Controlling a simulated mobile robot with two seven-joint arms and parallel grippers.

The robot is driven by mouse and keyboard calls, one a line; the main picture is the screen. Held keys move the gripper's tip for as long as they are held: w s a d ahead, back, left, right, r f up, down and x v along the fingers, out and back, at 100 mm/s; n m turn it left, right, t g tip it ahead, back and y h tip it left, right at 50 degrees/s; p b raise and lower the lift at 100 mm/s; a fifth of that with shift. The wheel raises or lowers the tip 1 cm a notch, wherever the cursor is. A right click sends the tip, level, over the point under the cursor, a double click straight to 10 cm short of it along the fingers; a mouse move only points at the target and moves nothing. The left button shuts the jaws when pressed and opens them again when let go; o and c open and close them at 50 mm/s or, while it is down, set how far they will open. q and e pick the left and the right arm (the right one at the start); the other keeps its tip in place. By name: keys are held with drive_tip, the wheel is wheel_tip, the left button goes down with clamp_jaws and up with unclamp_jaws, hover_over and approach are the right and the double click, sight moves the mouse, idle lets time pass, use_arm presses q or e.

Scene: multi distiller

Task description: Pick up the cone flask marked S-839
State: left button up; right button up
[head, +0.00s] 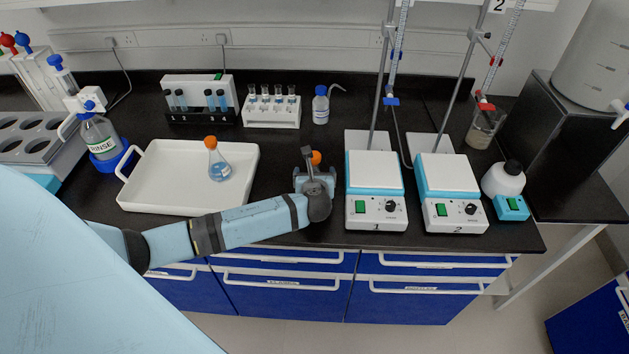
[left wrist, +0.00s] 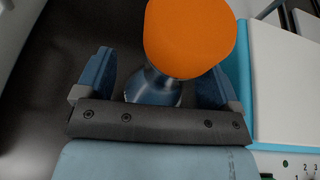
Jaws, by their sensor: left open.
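A flask with an orange stopper (head: 316,157) stands on the black bench just left of stirrer 1, mostly hidden by my left gripper (head: 313,176). In the left wrist view its big orange stopper (left wrist: 190,36) and glass neck (left wrist: 153,88) show between the two blue fingers of my open left gripper (left wrist: 157,82). I cannot tell whether the fingers touch the glass. A second cone flask (head: 219,170), with blue liquid and an orange stopper, stands in the white tray (head: 160,197). No S-839 marking is readable on either flask. My right gripper is out of view.
Hotplate stirrers 1 (head: 374,180) and 2 (head: 447,182) stand close to the right of the gripper. Behind are a vial rack (head: 272,115) and a small blue-capped bottle (head: 320,107).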

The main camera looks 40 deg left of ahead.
use_arm(q)
drive_tip(key=c, duration=1.1)
drive_tip(key=shift+o, duration=0.2)
drive_tip(key=shift+r, duration=0.1)
